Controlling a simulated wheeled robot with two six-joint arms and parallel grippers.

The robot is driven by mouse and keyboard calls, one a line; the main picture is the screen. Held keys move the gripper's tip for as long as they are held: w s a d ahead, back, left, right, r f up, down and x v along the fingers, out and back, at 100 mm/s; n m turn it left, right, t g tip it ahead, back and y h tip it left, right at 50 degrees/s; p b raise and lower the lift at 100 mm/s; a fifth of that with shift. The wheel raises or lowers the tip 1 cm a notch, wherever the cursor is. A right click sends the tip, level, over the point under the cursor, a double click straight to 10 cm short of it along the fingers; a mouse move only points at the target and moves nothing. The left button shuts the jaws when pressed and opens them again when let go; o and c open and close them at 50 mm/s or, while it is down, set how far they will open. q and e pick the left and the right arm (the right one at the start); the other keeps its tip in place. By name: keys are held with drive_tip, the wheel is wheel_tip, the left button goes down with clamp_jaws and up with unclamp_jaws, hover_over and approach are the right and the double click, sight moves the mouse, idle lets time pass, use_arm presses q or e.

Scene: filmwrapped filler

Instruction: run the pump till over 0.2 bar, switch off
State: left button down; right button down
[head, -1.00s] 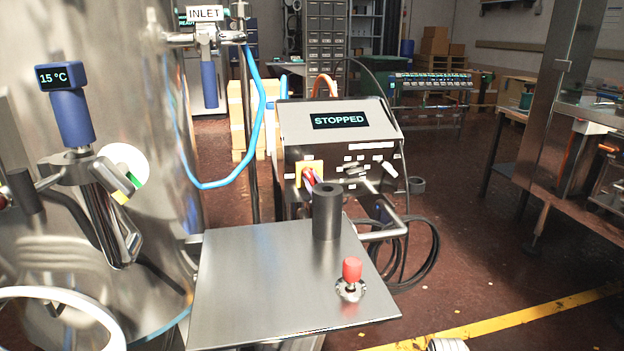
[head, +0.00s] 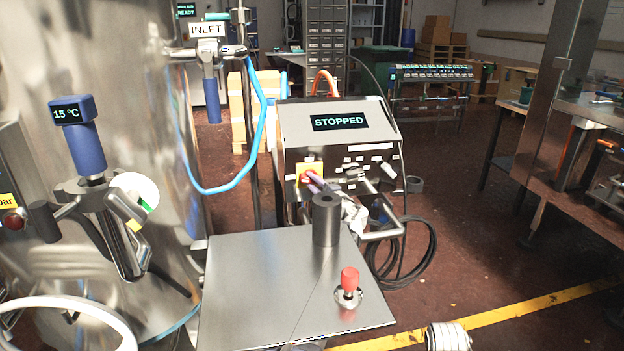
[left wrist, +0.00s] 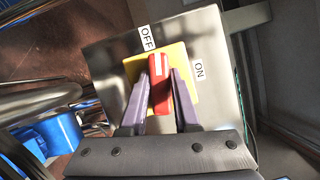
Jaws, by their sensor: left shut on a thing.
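The pump unit (head: 335,150) stands behind the steel plate, and its display (head: 339,121) reads STOPPED. On its front is a yellow switch plate (head: 300,168) with a red handle, small and partly hidden there. In the left wrist view the red handle (left wrist: 160,88) lies between the two purple fingers of my left gripper (left wrist: 162,100), which is shut on it. The handle's far end points roughly toward the OFF label (left wrist: 147,38); the ON label (left wrist: 199,69) is to the right. My left gripper (head: 313,180) also shows at the switch. My right gripper is out of view.
A steel tank (head: 120,90) fills the left, with a 15 °C display (head: 67,114). A steel plate (head: 260,290) with a red knob (head: 349,280) is in front. A blue hose (head: 215,190) hangs from the INLET valve.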

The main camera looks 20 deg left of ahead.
use_arm(q)
drive_tip(key=shift+n, duration=0.5)
drive_tip(key=c, duration=0.6)
unclamp_jaws()
drive_tip(key=shift+c, duration=0.2)
drive_tip(key=v, duration=0.7)
drive_tip(key=shift+s+d, duration=0.2)
drive_tip(key=shift+d, duration=0.15)
